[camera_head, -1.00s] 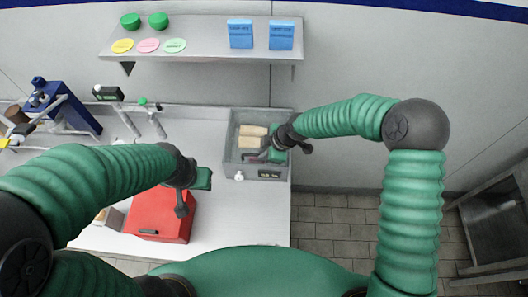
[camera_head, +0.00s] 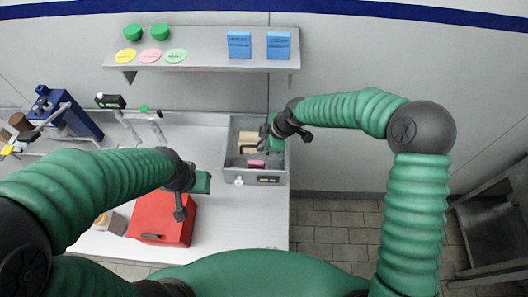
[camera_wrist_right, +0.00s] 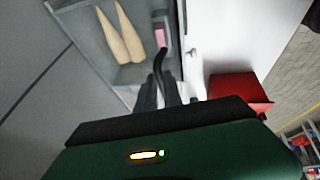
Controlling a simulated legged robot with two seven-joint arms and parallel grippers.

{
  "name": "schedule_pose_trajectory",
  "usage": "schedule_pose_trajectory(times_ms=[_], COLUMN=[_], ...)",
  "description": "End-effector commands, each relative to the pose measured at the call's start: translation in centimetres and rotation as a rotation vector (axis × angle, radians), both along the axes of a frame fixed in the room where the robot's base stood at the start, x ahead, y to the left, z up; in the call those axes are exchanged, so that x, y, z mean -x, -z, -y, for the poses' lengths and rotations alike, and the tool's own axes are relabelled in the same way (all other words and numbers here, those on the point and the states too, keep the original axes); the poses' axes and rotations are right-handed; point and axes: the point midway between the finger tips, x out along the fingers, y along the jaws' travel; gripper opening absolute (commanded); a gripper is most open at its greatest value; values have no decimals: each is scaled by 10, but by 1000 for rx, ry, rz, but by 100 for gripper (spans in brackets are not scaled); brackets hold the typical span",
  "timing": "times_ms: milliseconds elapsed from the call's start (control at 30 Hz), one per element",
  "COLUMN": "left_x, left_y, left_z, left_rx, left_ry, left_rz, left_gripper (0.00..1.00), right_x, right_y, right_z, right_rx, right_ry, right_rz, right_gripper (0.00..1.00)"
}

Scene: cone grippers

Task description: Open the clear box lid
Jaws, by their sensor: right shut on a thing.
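The grey box (camera_head: 252,181) stands on the counter, with pale wooden pieces (camera_head: 247,136) and a pink piece (camera_head: 256,164) inside. Its clear lid is hard to make out. My right gripper (camera_head: 266,143) is over the right side of the box. In the right wrist view, its dark fingers (camera_wrist_right: 164,92) are shut at a thin curved black part (camera_wrist_right: 161,62), which looks like the lid's handle. The wooden pieces (camera_wrist_right: 120,35) show beyond them. My left gripper (camera_head: 196,190) hangs above the red box, away from the grey box; its fingertips are unclear.
A red box (camera_head: 163,225) stands at the counter's front. A shelf (camera_head: 200,58) with green lids, coloured discs and blue boxes hangs above. A blue device (camera_head: 75,115) and taps stand at the left. Bare counter lies left of the grey box.

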Motion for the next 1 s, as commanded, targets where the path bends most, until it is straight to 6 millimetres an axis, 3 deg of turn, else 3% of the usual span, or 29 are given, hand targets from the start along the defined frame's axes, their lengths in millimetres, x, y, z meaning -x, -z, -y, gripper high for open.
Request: schedule_pose_trajectory(times_ms=[33,100,400,1000], left_x=[0,0,0,0], left_y=[-6,-8,-16,-18], left_z=[0,0,0,0], left_rx=[0,0,0,0], left_ry=[0,0,0,0], left_rz=[0,0,0,0], left_gripper=[36,36,36,36], right_x=[-10,-17,-45,-59], right_y=[-14,-24,-53,-61], right_z=[-3,-2,-1,3], right_rx=[-9,-8,-6,-3], right_ry=[4,5,5,8], right_rz=[16,16,16,10], right_gripper=[0,0,0,0])
